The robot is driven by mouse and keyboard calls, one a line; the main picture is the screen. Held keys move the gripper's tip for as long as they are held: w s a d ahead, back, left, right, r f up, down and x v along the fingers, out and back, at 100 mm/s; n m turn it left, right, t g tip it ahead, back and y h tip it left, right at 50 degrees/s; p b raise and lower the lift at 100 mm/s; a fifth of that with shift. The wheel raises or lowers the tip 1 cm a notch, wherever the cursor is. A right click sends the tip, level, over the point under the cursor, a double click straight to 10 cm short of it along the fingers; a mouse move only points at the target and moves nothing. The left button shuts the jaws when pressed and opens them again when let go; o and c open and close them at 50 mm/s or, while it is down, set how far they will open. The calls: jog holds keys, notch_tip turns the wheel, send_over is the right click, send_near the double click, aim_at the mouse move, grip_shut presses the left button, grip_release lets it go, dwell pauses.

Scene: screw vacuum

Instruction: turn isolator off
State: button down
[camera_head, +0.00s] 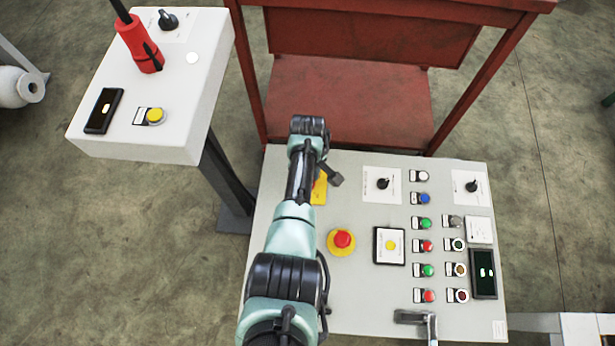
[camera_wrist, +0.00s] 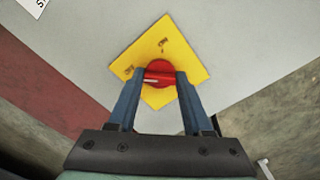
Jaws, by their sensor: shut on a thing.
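The isolator is a round red knob (camera_wrist: 159,72) on a yellow square plate (camera_wrist: 183,51) fixed to a pale panel. Dark markings show on the plate, but they are too blurred to read surely. In the wrist view my gripper (camera_wrist: 160,76) has its two blue fingers on either side of the knob, shut on it. The knob's raised bar lies roughly level between the fingertips. In the head view my arm hides the knob and my fingers; only part of the yellow plate (camera_head: 319,190) shows beside the arm.
The control panel (camera_head: 350,285) carries a red emergency button (camera_head: 342,239), several coloured buttons and two black rotary switches. A white box (camera_head: 190,110) with a red handle (camera_head: 138,45) stands at the left. A red metal frame (camera_head: 350,95) stands behind the panel.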

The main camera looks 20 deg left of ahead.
jog(key=shift+c, duration=1.6)
grip_release()
notch_tip(320, 180, up, 13)
jog(key=p, duration=0.6)
